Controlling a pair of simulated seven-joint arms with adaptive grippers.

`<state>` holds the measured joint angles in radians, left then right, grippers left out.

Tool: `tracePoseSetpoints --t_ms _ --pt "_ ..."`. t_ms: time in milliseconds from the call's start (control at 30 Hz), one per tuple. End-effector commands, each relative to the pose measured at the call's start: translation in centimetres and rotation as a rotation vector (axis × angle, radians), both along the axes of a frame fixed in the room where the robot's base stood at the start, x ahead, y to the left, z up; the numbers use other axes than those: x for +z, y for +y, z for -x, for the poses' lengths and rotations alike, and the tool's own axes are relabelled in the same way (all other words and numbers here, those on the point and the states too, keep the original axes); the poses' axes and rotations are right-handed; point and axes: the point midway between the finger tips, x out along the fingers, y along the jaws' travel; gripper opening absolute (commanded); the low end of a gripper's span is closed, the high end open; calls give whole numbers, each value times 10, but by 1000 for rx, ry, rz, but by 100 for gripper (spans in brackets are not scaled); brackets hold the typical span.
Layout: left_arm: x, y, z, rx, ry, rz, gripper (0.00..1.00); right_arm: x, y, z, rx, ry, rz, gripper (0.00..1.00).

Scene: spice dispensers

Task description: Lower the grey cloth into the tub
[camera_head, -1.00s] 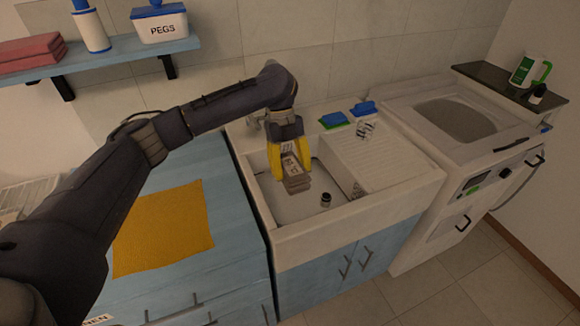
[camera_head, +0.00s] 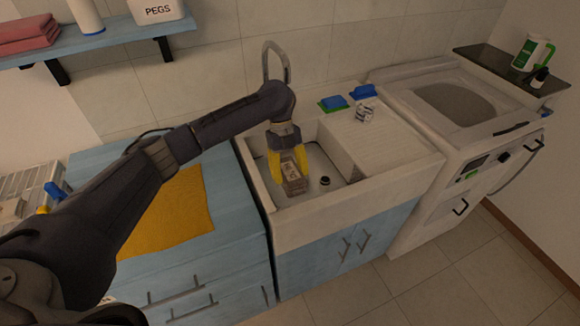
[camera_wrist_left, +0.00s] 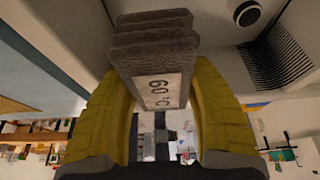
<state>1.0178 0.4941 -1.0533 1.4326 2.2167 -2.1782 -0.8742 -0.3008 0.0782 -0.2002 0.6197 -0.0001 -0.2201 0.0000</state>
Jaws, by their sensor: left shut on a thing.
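The grey cloth (camera_head: 294,184) is a folded stack with a white label, and it also shows in the left wrist view (camera_wrist_left: 155,45), where the label reads "60°C". My left gripper (camera_head: 288,170) has yellow fingers and is shut on the cloth, one finger on each side; the fingers also show in the left wrist view (camera_wrist_left: 165,105). The tub (camera_head: 350,212) is a white sink basin with a ribbed draining board on its right. The cloth is inside the tub's opening, near its left side. I cannot tell whether it touches the tub floor. My right gripper is not in view.
A dark drain plug (camera_head: 325,181) is on the tub floor right of the cloth. A curved tap (camera_head: 276,47) rises behind the tub. Green and blue sponges (camera_head: 333,102) lie on the back ledge. A yellow cloth (camera_head: 170,215) covers part of the blue counter at left.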

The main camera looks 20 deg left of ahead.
Motion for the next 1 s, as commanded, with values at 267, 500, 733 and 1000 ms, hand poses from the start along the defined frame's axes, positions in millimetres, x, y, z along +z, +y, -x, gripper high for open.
tracePoseSetpoints --t_ms 267,500,733,1000 --pt "-28 0 0 1 2 1 18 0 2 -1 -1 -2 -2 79" --pt "-52 0 0 1 2 0 18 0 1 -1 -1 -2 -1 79" --pt "-75 0 0 1 2 -1 18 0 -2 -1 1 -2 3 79" --pt "-102 -1 0 1 1 2 18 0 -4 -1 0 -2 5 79"
